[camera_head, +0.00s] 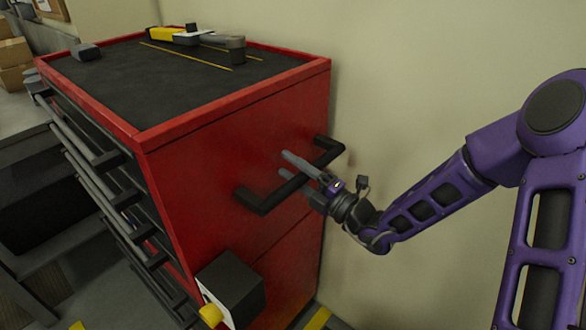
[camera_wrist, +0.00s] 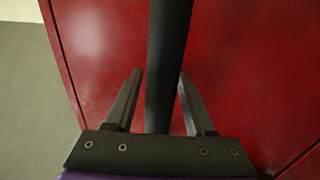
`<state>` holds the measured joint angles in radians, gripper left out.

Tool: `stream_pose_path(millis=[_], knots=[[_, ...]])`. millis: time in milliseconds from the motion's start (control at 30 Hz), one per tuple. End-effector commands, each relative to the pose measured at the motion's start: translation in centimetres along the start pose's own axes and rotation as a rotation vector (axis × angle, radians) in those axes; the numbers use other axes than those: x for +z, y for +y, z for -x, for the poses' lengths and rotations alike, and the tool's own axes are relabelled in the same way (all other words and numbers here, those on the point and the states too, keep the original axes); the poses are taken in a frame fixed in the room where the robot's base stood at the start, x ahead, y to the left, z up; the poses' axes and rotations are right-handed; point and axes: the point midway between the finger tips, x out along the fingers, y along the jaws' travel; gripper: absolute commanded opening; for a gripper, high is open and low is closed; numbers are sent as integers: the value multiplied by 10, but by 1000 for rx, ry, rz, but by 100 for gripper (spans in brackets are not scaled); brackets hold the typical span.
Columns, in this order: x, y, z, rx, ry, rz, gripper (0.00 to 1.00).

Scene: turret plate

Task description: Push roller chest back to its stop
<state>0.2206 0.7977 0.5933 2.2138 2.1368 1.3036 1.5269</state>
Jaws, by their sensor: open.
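The red roller chest (camera_head: 230,140) stands left of my arm, with a black top mat and dark drawer handles along its left face. A black push handle (camera_head: 262,198) is fixed on its right side face. My gripper (camera_head: 288,175) is open at that handle, with one finger above the bar and one below it. In the wrist view, the handle bar (camera_wrist: 167,65) runs between the two fingers of my gripper (camera_wrist: 160,88), with gaps visible on both sides. The chest's red side (camera_wrist: 235,60) fills most of that view. No stop can be made out.
A black box with a yellow knob (camera_head: 230,290) sits low beside the chest's side face. Tools (camera_head: 195,36) and a small grey block (camera_head: 86,52) lie on the top. A plain wall (camera_head: 420,70) stands close behind. Cardboard boxes (camera_head: 14,58) are at the far left.

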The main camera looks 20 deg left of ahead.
Motion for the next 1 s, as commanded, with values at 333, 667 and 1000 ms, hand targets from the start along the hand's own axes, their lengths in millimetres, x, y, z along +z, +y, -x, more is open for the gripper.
stream_pose_path(millis=[333,667,1000], knots=[[2,0,42,-4,-6,-2,62],[1,1,123,-1,-6,-2,62],[0,0,171,1,-2,-1,62]])
